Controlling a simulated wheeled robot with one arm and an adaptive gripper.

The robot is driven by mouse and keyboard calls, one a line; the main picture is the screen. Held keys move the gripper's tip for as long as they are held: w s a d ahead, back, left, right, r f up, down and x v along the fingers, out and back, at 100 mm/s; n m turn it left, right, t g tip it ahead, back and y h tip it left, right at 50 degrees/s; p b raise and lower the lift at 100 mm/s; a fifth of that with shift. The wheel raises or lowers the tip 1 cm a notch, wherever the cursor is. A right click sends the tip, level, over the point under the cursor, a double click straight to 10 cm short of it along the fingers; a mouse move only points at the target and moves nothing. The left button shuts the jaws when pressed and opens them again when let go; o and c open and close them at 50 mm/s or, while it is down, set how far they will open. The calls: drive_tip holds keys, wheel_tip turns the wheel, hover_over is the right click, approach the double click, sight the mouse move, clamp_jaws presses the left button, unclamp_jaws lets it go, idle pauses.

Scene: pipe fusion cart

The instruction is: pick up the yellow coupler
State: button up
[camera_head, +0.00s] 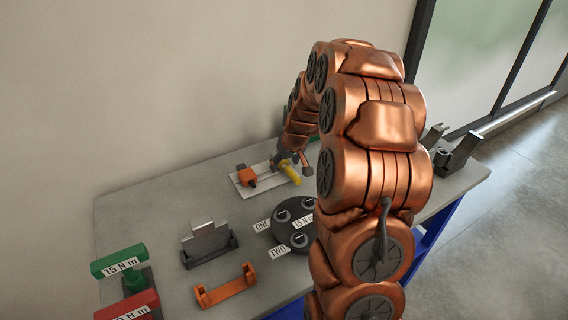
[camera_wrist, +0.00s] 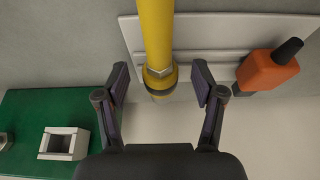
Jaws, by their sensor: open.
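The yellow coupler (camera_wrist: 157,45) is a yellow tube with a collar at its near end. In the wrist view it runs from the top edge down to between the fingertips of my gripper (camera_wrist: 160,84). My gripper is open, with one finger on each side of the collar and a visible gap at both sides. In the head view the yellow coupler (camera_head: 289,171) lies over the white plate at the back of the bench, with my gripper (camera_head: 292,157) at it, partly hidden by my copper arm.
An orange part (camera_head: 246,177) with a black tip sits on the white plate (camera_head: 244,191), close to my gripper. A black round fixture labelled ONE and TWO (camera_head: 285,222), a grey slotted holder (camera_head: 209,243), an orange bracket (camera_head: 225,288) and green (camera_head: 119,260) and red 15 N m blocks stand nearer.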

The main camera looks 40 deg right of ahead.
drive_tip(key=shift+f, duration=0.15)
clamp_jaws()
idle(0.5)
